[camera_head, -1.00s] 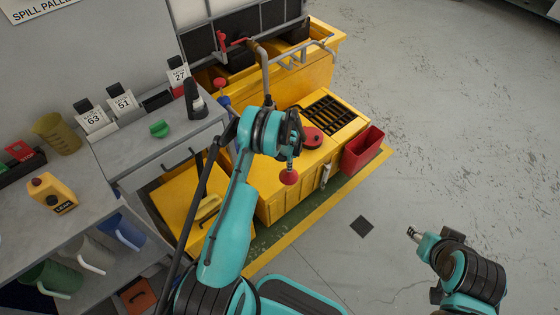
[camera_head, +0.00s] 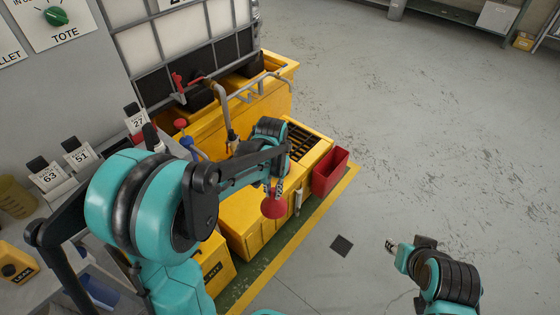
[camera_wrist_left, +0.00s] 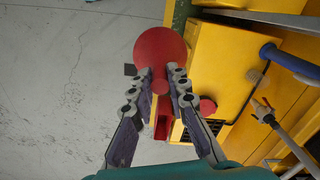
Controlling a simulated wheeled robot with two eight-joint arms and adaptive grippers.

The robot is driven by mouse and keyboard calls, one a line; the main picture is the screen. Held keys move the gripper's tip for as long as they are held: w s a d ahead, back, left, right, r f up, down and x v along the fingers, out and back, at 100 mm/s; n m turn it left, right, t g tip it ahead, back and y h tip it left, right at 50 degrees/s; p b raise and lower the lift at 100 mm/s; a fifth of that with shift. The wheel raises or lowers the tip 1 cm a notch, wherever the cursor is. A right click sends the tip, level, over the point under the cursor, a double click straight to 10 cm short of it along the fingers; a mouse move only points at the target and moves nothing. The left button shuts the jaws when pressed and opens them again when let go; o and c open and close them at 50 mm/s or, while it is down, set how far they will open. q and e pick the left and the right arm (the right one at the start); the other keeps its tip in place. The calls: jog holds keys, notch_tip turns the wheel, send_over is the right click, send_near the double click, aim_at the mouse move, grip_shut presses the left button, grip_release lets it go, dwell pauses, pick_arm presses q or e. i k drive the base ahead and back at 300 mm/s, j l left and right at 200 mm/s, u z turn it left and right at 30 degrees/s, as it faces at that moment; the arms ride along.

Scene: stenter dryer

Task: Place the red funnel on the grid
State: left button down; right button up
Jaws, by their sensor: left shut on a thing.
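My left gripper (camera_head: 276,187) is shut on the narrow stem of the red funnel (camera_head: 274,206). The funnel hangs with its wide end away from the fingers. In the left wrist view the round red funnel (camera_wrist_left: 160,46) sits between the fingertips (camera_wrist_left: 160,78). The black grid (camera_head: 303,142) is set in the top of the low yellow unit, beyond the gripper. My forearm hides its left part. The grid shows only in part behind a finger in the wrist view. My right gripper (camera_head: 391,246) is over open floor at the right, too small to tell its opening.
A red bin (camera_head: 330,174) hangs on the yellow unit's right side. A red round lid (camera_wrist_left: 207,105) lies near the grid. Pipes (camera_head: 228,105) and a yellow tub (camera_head: 275,95) stand behind. A grey counter with number cards (camera_head: 78,155) is left.

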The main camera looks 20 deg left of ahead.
aim_at(293, 142)
jog(key=i+l+z, duration=0.1)
jog(key=i, duration=1)
jog(key=i+l+z, duration=0.1)
jog(key=i+l, duration=0.15)
jog(key=i, duration=0.9)
